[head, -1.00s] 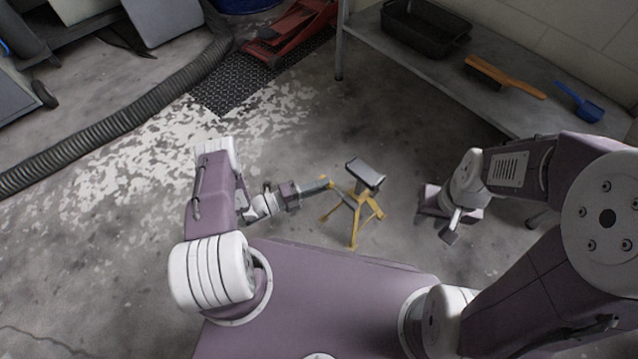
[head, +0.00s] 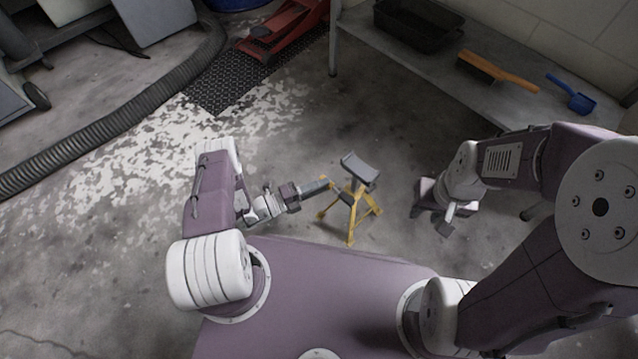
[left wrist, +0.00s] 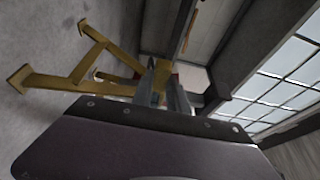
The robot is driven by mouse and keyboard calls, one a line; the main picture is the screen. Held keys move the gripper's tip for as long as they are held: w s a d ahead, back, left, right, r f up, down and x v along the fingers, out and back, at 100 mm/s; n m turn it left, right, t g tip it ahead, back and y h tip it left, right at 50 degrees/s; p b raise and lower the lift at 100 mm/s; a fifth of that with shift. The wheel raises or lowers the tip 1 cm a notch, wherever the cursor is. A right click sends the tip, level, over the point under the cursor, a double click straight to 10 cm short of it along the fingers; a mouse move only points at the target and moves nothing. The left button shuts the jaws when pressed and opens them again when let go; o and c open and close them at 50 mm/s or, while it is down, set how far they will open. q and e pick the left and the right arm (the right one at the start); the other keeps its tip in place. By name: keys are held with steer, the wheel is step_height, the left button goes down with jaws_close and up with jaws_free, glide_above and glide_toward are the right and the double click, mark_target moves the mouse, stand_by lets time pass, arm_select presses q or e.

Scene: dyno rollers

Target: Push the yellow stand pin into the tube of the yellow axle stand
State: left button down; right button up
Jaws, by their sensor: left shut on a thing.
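The yellow axle stand (head: 351,213) stands upright on the floor, with spread yellow legs and a grey saddle on top. Its legs also show at the upper left of the left wrist view (left wrist: 88,62). My left gripper (head: 325,184) is shut just left of the stand's upper part, its tips close to the tube. The left fingers (left wrist: 174,97) also show in the left wrist view, in front of the stand. The yellow stand pin is mostly hidden at the fingertips, and I cannot tell whether it enters the tube. My right gripper (head: 433,219) hangs apart, right of the stand.
A grey bench (head: 430,70) at the back right holds a black tray (head: 418,24), an orange-handled brush (head: 497,72) and a blue scoop (head: 572,95). A red jack (head: 287,30) stands on a black mat. A ribbed hose (head: 120,108) lies left. Floor around the stand is clear.

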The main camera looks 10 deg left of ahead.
arm_select(q)
steer(key=shift+d, duration=0.1)
stand_by(0.3)
steer(key=shift+s+d, duration=0.4)
steer(key=shift+d, duration=0.15)
steer(key=shift+s+d+p, duration=0.1)
steer(key=shift+d+p, duration=0.05)
steer(key=shift+p, duration=0.15)
steer(key=shift+s+d, duration=0.1)
steer(key=c, duration=1.2)
jaws_free()
